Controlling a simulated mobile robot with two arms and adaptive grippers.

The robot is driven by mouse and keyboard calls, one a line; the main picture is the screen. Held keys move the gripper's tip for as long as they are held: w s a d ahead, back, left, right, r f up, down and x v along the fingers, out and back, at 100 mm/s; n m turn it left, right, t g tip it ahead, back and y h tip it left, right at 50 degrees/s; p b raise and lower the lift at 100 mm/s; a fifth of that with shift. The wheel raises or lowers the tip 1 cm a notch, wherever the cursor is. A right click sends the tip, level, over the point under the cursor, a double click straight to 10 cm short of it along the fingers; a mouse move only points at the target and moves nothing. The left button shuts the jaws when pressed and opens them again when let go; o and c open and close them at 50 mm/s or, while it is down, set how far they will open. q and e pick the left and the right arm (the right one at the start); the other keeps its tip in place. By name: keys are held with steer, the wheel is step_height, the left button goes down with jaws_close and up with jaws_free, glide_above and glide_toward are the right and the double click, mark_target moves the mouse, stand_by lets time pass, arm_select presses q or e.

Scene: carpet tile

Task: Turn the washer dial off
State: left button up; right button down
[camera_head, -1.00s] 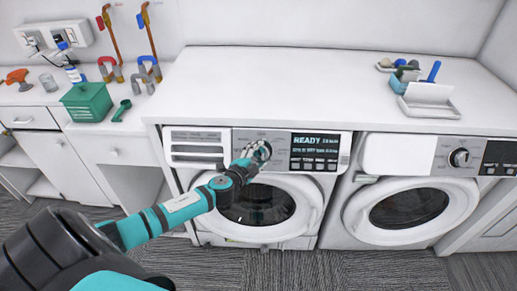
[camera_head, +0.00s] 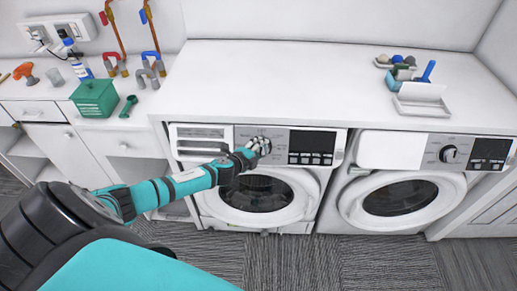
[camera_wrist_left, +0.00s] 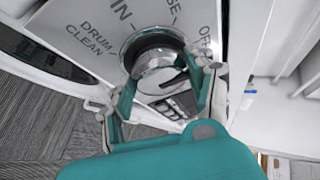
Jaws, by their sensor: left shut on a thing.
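The washer (camera_head: 255,200) on the left is white with a grey control panel. Its dial (camera_wrist_left: 155,58) is a round silver knob on the panel, with "OFF", "DRUM CLEAN" and other partly cut words around it in the left wrist view. My left gripper (camera_head: 260,146) is at the dial, its two fingers on either side of the knob and shut on it. In the head view the gripper mostly hides the dial. The washer's display (camera_head: 313,141) is dark. My right gripper is not in view.
A second machine (camera_head: 395,200) with its own dial (camera_head: 448,154) stands to the right. The white countertop (camera_head: 280,80) above is mostly clear, with a tray (camera_head: 422,106) at the right. A green box (camera_head: 95,98) stands on the left counter.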

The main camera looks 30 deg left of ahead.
arm_select(q)
steer(key=o, duration=1.2)
steer(key=v, duration=1.2)
